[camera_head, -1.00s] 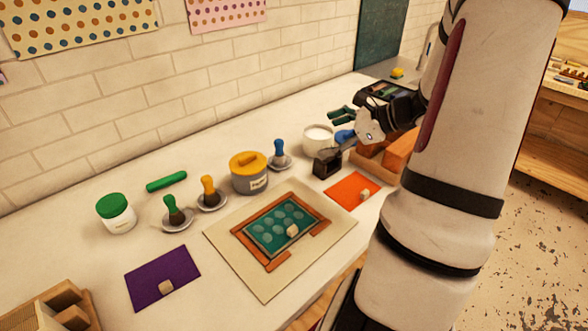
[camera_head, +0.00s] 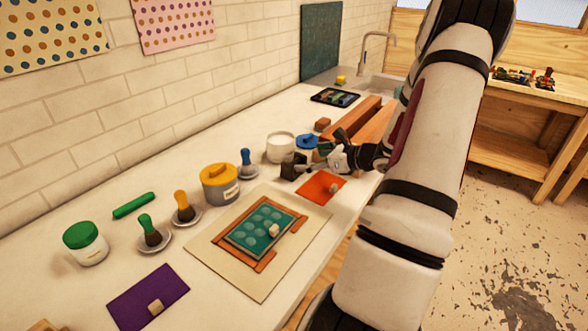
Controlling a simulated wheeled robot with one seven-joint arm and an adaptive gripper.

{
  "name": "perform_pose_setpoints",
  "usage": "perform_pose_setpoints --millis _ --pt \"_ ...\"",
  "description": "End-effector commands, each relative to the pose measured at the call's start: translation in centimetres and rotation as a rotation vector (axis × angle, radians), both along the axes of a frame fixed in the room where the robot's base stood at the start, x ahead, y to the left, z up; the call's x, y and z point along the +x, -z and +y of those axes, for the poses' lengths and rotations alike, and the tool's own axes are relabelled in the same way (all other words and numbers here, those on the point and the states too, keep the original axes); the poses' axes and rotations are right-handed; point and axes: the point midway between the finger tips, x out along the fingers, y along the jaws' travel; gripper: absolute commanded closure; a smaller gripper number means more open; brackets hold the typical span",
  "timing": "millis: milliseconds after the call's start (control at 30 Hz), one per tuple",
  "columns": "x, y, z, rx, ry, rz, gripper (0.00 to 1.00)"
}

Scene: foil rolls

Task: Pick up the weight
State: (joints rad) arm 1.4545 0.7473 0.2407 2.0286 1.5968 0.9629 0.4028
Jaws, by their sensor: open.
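A small dark block (camera_head: 290,172), which looks like the weight, stands on the counter in front of the white jar and beside the orange mat. My gripper (camera_head: 314,160) is open, low over the counter just right of the block, with its dark fingers pointing left toward it. In this view the fingers overlap the block's right side, so I cannot tell whether they touch it. The wrist hides part of the counter behind.
A white jar (camera_head: 281,148) and a blue-lidded container (camera_head: 306,142) stand close behind the gripper. A wooden box (camera_head: 372,131) is to the right. A framed green panel (camera_head: 261,229) and yellow-lidded pot (camera_head: 219,182) are left.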

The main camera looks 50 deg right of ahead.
Motion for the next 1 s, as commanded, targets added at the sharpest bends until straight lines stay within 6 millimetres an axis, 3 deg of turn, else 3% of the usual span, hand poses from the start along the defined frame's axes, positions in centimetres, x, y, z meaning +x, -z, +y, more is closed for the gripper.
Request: perform_pose_setpoints --millis 333,600,867,1000 --pt "2.1 1.0 0.4 0.002 -0.002 -0.001 0.07" --pt "5.4 2.6 1.0 -0.001 -0.001 0.000 0.07" --pt "5.8 2.8 0.9 0.000 0.001 0.001 0.07" --pt "5.8 2.8 0.9 0.000 0.001 0.001 0.37"
